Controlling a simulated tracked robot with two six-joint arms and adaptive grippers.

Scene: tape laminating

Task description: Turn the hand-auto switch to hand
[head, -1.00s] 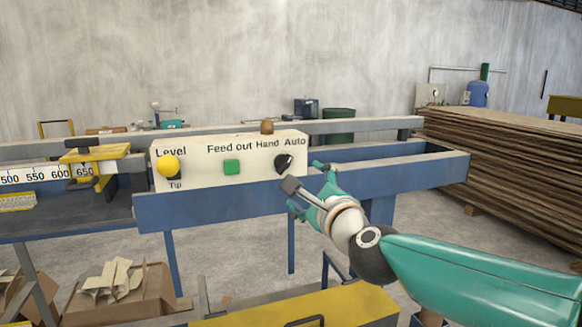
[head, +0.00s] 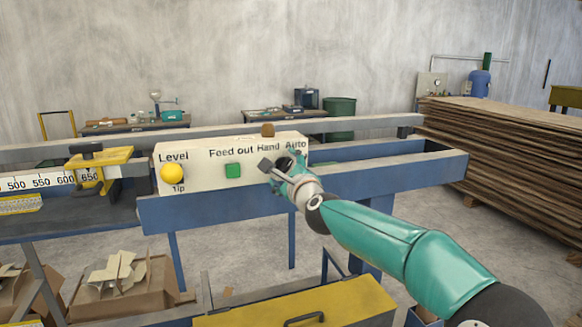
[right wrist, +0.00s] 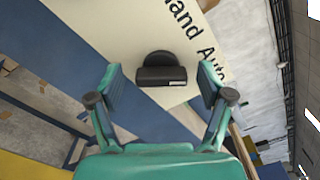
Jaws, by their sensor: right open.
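The black hand-auto switch (right wrist: 161,72) is a knob on the cream control panel (head: 203,170), under the words Hand and Auto. In the right wrist view it lies ahead of and between the two fingertips of my right gripper (right wrist: 160,88), which is open and empty. In the head view my right gripper (head: 282,170) is at the right end of the panel and covers most of the switch. I cannot tell whether a finger touches the knob. My left gripper is not in view.
The panel also carries a yellow Level/Tip knob (head: 172,173) and a green Feed out button (head: 233,170). A blue beam (head: 400,177) runs below and right of the panel. A yellow clamp piece (head: 100,160) stands left. Stacked boards (head: 500,150) fill the right side.

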